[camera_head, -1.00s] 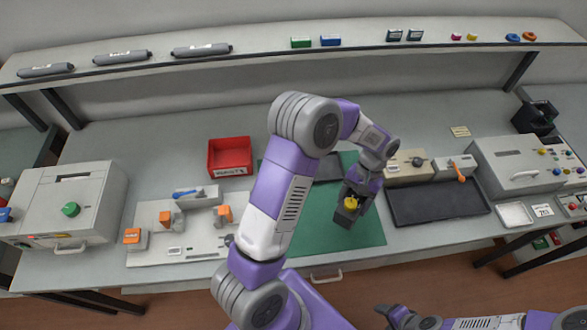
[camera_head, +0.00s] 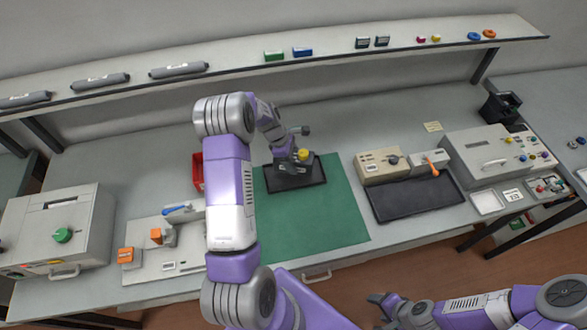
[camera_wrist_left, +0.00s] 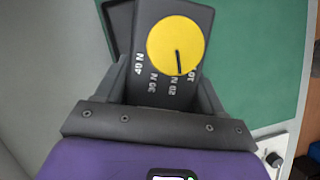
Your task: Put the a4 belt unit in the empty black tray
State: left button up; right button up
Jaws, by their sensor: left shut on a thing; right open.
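My left gripper (camera_head: 289,163) is shut on a dark block with a round yellow dial (camera_head: 303,154). The wrist view shows the dial (camera_wrist_left: 175,45) with number marks ending in N around it. The block is over the black tray (camera_head: 319,172) at the back of the green mat; I cannot tell whether it touches the tray. The arm hides part of the tray. A second black tray (camera_head: 415,201) lies to the right and looks empty. I can read no a4 label. My right gripper (camera_head: 383,303) is open at the bottom, in front of the bench.
A beige device (camera_head: 382,167) stands behind the second tray, with a large grey machine (camera_head: 488,157) to its right. A red bin (camera_head: 198,172) is partly behind my left arm. The front of the green mat (camera_head: 325,225) is clear. A shelf runs along the back.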

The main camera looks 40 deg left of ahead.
pick_arm(q)
jog(key=shift+w+f, duration=0.1)
jog(key=shift+f, duration=2.25)
jog(key=o, duration=1.4)
jog(key=shift+f, duration=0.15)
jog(key=shift+r, duration=0.25)
jog(key=v, duration=1.2)
jog(key=shift+d, duration=0.1)
